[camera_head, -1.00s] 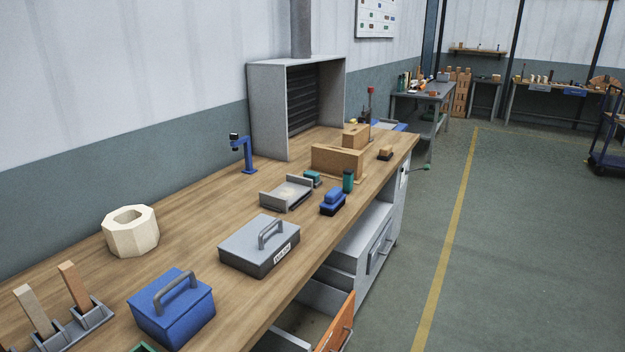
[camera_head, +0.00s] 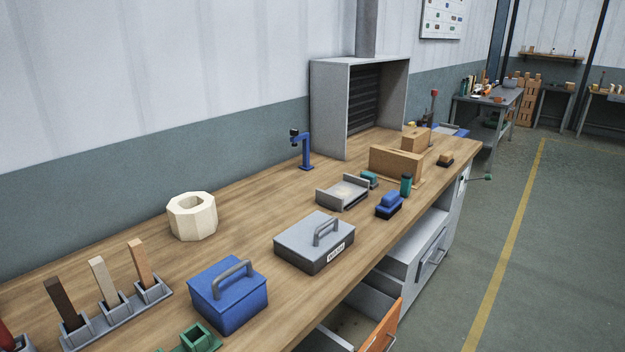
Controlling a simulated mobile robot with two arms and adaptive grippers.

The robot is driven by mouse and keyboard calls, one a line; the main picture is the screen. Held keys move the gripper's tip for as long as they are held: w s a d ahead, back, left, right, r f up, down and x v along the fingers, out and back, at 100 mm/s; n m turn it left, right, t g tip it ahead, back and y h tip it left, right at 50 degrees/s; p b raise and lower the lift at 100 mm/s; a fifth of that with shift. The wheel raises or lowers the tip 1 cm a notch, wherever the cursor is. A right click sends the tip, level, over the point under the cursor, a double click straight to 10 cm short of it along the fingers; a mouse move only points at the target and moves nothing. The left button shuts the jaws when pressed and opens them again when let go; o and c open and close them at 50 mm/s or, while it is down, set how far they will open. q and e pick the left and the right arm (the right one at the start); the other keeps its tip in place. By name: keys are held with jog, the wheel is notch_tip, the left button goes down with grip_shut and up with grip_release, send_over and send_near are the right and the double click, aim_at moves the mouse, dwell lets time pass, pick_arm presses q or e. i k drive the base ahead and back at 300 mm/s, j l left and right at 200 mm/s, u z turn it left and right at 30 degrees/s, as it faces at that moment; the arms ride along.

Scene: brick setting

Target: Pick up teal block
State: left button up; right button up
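A small teal block (camera_head: 369,179) lies on the wooden workbench (camera_head: 262,190), right by the far right end of a grey open tray (camera_head: 343,204). I cannot tell whether it touches the tray. A dark teal upright cylinder (camera_head: 406,186) stands a little to the right of it. Neither of my grippers shows in the view.
A blue brush-like block (camera_head: 389,204) lies in front of the cylinder. A cardboard-coloured box (camera_head: 395,165) stands behind. A grey lidded box (camera_head: 314,245) and a blue lidded box (camera_head: 229,297) stand nearer. An orange-fronted drawer (camera_head: 380,328) hangs open below the bench edge.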

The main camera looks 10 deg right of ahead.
aim_at(369, 176)
jog(key=i+l+u, duration=0.15)
jog(key=l+u, duration=0.25)
jog(key=i+l+u, duration=0.1)
jog(key=u, duration=0.3)
jog(key=l+u, duration=0.35)
jog(key=i+l, duration=0.05)
jog(key=l, duration=0.05)
